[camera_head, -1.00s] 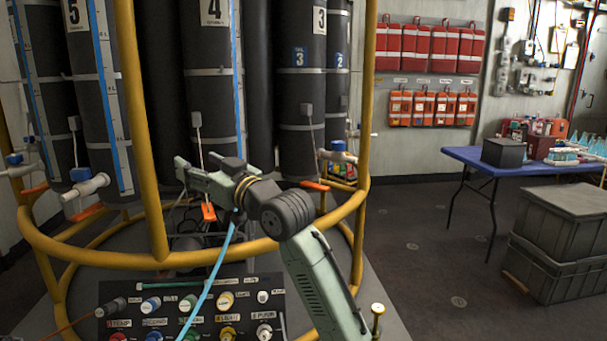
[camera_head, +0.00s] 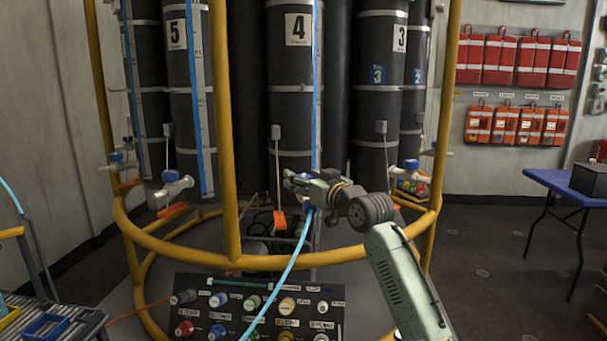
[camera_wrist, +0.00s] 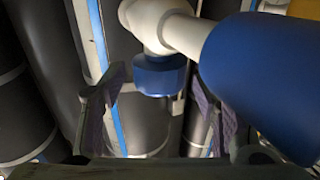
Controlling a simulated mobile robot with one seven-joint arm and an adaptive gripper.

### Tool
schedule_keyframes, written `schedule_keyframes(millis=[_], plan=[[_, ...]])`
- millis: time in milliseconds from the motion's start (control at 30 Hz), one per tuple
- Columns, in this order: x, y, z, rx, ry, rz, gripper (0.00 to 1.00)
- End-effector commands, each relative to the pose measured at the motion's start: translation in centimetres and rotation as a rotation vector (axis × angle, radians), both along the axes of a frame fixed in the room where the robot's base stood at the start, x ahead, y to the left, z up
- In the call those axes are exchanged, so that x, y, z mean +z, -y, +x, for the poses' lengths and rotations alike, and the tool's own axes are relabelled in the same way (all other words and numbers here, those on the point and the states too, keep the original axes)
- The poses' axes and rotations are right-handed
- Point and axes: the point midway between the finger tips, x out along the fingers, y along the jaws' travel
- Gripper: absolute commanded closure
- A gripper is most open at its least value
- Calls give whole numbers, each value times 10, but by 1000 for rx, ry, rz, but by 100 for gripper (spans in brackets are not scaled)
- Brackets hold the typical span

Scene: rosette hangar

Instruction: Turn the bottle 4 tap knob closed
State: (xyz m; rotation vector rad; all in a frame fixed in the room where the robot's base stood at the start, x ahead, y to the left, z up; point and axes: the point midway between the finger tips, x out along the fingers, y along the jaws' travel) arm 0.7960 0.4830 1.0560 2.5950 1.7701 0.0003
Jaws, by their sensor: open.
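Bottle 4 (camera_head: 297,75) is a tall dark cylinder with a white "4" label, behind the yellow frame. My gripper (camera_head: 288,182) is in front of its lower end in the head view and hides most of its tap there. In the wrist view, a blue knob (camera_wrist: 160,76) sits under a white tap body (camera_wrist: 155,22), between my two open fingers. The left finger (camera_wrist: 95,110) and right finger (camera_wrist: 218,110) stand apart from it, with gaps on both sides. A large blue cylinder (camera_wrist: 265,75) on the white pipe passes close at the right.
The yellow ring rail (camera_head: 170,245) runs under my arm. A light-blue hose (camera_head: 285,275) rises to a blue piece beside my gripper. A control panel (camera_head: 260,310) stands below. Bottle 5's tap (camera_head: 172,185) is at the left. A blue table (camera_head: 565,183) stands at far right.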

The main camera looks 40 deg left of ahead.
Motion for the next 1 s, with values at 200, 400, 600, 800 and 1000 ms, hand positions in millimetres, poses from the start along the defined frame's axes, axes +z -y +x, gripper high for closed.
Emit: schedule_keyframes(millis=[200,400,600,800,1000], plan=[[-1,-6,3,-1,0,-1,44],[-1,-6,2,0,0,0,47],[-1,-6,2,0,0,0,60],[-1,-6,2,0,0,0,73],[-1,-6,2,0,0,0,87]])
